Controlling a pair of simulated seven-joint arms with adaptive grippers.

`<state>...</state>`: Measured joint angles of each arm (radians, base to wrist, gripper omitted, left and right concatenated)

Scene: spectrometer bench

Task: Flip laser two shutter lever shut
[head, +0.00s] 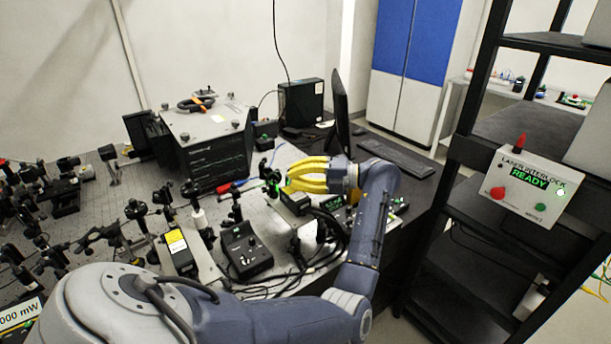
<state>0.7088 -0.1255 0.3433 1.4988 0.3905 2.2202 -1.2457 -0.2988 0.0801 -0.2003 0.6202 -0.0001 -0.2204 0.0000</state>
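A small black laser-like module (295,203) lies just below the fingers. Another module with a yellow label (178,250) stands further left. No laser number is readable, and I cannot make out the shutter lever or its position.
A large black-fronted instrument (215,160) stands behind. A black control box (245,250) and loose cables (305,265) lie in front. Many optics mounts crowd the left. A monitor (341,115) and keyboard (397,157) are behind my wrist. The interlock box (528,187) reads READY.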

